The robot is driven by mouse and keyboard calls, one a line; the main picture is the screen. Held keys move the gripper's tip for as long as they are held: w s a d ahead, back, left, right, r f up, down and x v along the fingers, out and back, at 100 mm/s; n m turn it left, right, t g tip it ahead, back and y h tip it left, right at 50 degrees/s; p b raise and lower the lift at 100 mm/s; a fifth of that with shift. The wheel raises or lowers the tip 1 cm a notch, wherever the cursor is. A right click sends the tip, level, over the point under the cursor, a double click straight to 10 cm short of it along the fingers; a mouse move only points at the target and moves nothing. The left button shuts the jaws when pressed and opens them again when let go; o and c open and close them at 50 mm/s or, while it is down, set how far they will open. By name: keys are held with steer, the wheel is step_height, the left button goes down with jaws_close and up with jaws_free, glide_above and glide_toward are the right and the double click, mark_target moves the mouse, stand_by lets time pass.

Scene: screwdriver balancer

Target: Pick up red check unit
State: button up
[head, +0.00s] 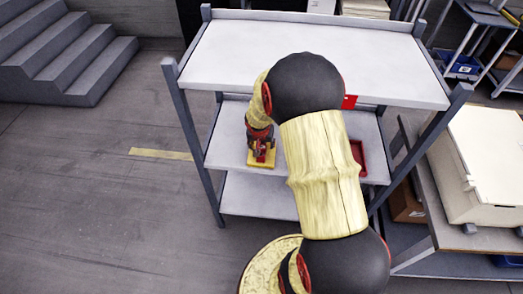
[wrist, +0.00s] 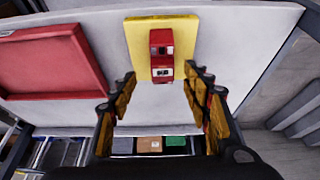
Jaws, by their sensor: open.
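The red check unit (wrist: 160,44) stands on a yellow pad (wrist: 137,32) on a pale shelf, ahead of my fingertips in the wrist view. It is a small red block with dark and pale details on its face. My gripper (wrist: 160,80) is open, with one finger to each side of the unit's line and nothing visibly held. In the head view my gripper (head: 262,148) is over the yellow pad (head: 254,165) on the middle shelf, and it largely hides the unit there.
A red tray (wrist: 50,65) lies on the same shelf, left in the wrist view; in the head view the red tray (head: 358,158) is partly behind my arm. The top shelf (head: 240,50) overhangs this level, with posts at its corners. Shelf surface between pad and tray is clear.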

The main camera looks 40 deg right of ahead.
mark_target(261, 148)
steer(key=x, duration=0.2)
steer(key=b+x, duration=0.1)
steer(key=x, duration=0.4)
steer(key=shift+w+a+f, duration=0.15)
steer(key=shift+f, duration=0.25)
steer(key=shift+r, duration=0.1)
jaws_close()
stand_by(0.3)
